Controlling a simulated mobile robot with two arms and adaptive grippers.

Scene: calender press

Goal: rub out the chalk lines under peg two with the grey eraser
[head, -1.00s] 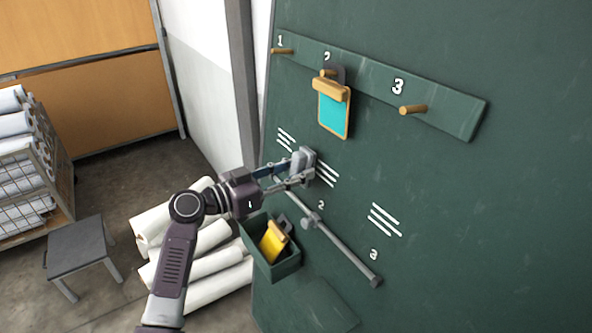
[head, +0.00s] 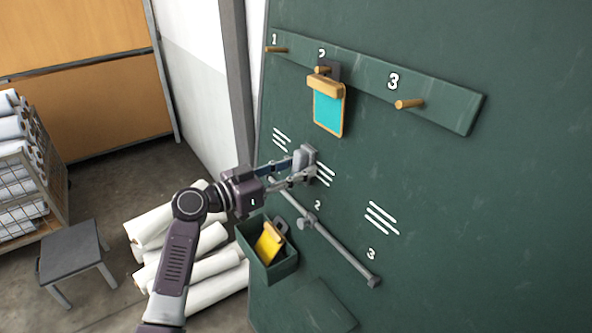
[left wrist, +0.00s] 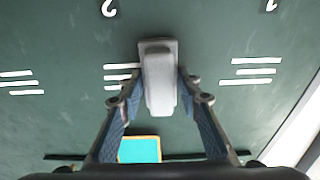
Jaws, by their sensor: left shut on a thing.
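My left gripper (head: 290,172) is shut on the grey eraser (head: 306,160) close to the green board. In the left wrist view the eraser (left wrist: 159,78) sits between the two fingers; whether it touches the board I cannot tell. The chalk lines under peg two (head: 325,173) show just right of the eraser, which covers part of them. They also show in the left wrist view (left wrist: 120,76). Peg two (head: 321,69) holds a clipboard with a turquoise sheet (head: 328,111). My right gripper is not in view.
Other chalk lines stand under peg one (head: 282,139) and peg three (head: 381,218). A grey bar (head: 340,250) runs below the lines. White rolls (head: 205,270) and a stool (head: 72,252) are at left.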

